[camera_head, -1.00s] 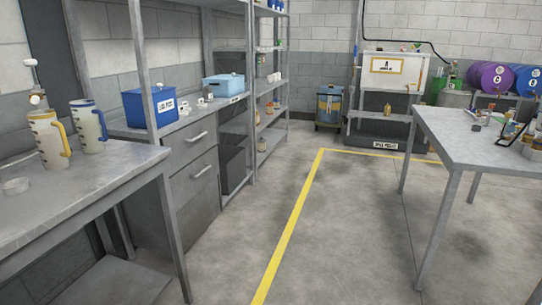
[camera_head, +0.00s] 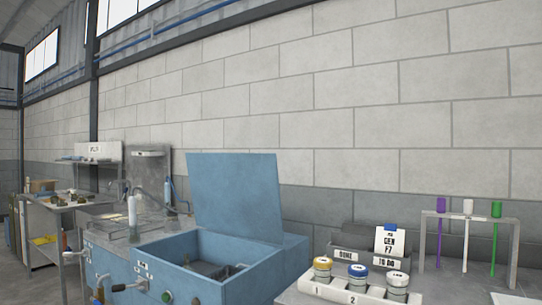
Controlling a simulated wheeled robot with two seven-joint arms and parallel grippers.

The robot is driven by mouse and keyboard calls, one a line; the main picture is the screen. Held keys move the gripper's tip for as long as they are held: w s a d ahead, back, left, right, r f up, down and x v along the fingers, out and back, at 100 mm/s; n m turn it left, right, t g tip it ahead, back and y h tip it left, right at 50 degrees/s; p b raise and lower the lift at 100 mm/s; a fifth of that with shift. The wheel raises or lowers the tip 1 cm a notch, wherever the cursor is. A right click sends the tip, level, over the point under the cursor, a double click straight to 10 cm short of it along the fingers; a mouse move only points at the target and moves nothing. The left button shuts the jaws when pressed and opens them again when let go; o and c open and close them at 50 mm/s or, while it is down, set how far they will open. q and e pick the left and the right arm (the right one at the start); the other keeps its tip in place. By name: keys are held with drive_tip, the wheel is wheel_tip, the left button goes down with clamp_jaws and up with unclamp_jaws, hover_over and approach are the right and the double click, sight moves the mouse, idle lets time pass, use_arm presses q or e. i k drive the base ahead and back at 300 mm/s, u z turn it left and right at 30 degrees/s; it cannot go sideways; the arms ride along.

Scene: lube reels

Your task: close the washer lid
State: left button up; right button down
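The washer (camera_head: 165,262) is a light blue metal tub in the lower middle of the head view. Its flat blue lid (camera_head: 236,196) stands raised, nearly upright, along the back of the tub. The open basin (camera_head: 210,266) shows grey parts inside, too dim to make out. A green button (camera_head: 167,297) and a small label are on the washer's front face. Neither of my grippers is in view.
Right of the washer, a bench holds a numbered rack (camera_head: 352,289) of lidded jars, a labelled grey box (camera_head: 370,263) and a stand (camera_head: 469,218) with coloured tubes. A sink counter (camera_head: 110,222) and a shelf unit (camera_head: 50,205) are at the left.

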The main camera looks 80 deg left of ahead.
sight(233, 193)
drive_tip(key=u, duration=2.65)
